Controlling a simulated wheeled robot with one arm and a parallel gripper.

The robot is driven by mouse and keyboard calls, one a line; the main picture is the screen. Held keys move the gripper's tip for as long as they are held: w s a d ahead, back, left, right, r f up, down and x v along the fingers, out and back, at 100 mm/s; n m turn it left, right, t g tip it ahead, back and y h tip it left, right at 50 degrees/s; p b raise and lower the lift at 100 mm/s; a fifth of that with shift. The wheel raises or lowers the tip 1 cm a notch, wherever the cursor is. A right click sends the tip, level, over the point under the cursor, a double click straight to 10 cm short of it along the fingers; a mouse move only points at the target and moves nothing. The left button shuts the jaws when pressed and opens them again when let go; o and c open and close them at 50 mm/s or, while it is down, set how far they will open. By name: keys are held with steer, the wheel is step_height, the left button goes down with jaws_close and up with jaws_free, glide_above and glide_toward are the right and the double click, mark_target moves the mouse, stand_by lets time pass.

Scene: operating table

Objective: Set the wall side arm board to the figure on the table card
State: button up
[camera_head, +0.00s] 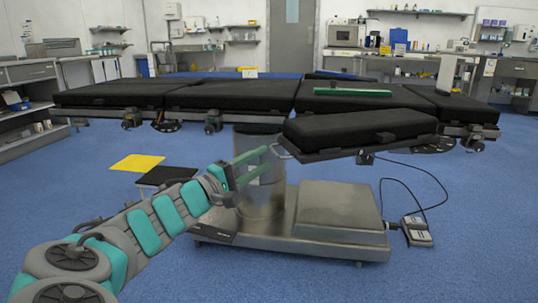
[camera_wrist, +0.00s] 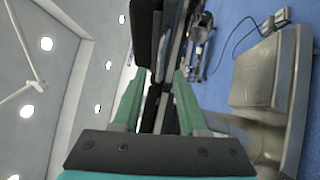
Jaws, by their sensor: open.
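The operating table (camera_head: 240,95) has black pads in sections and spans the view. A padded black arm board (camera_head: 355,130) sticks out from its near side, with a metal loop at its left end and a dial (camera_head: 433,146) by its right end. A thin black pad (camera_head: 338,76) shows behind the far edge; I cannot tell if it is the wall side arm board. A small card (camera_head: 249,72) stands at the far edge, its figure unreadable. My gripper (camera_head: 267,160) is open beside the near board's loop. In the wrist view its fingers (camera_wrist: 157,88) straddle dark board parts; contact is unclear.
A green bar (camera_head: 352,92) lies on the table. The steel base (camera_head: 335,215) stands below, with a corded pedal (camera_head: 417,231) at its right. A yellow mat (camera_head: 138,162) and a black-topped step (camera_head: 166,175) are on the left floor.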

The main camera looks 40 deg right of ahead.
steer(key=shift+s+a+f, duration=0.1)
steer(key=shift+a, duration=0.5)
steer(key=shift+s+a+f, duration=0.1)
steer(key=shift+a, duration=0.45)
